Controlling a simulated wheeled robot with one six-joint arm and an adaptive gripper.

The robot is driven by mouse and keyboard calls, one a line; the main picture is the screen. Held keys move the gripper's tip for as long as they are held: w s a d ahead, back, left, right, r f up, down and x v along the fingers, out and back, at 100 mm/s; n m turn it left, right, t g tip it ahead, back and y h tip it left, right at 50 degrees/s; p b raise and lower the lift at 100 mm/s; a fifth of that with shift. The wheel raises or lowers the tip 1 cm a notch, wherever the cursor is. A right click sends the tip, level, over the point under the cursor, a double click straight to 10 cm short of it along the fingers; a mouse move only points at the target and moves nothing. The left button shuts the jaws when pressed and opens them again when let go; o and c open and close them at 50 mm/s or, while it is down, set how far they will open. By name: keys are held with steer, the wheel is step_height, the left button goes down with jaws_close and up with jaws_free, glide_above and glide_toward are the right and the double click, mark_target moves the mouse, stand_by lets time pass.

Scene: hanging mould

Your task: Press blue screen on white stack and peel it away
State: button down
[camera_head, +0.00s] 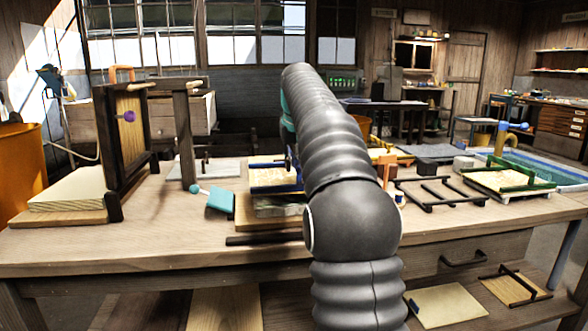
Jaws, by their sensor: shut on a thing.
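The blue screen (262,189) is a blue-edged frame with a pale mesh face, near the middle of the bench, just left of my arm. It lies about level over a block-like base (265,211); I cannot tell if they touch. Its right part is hidden behind my arm. A whitish stack (68,190) lies on a wooden board at the bench's left end, apart from the blue screen. My gripper is hidden behind my own arm, so its hold does not show.
An upright wooden frame (109,150) with a purple knob stands at the left. A teal paddle (220,201) lies left of the blue screen. A dark rack (440,191) and a green-framed screen (530,188) lie at the right. The bench's front left is clear.

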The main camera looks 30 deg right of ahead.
mark_target(292, 154)
steer(key=shift+r, duration=2.5)
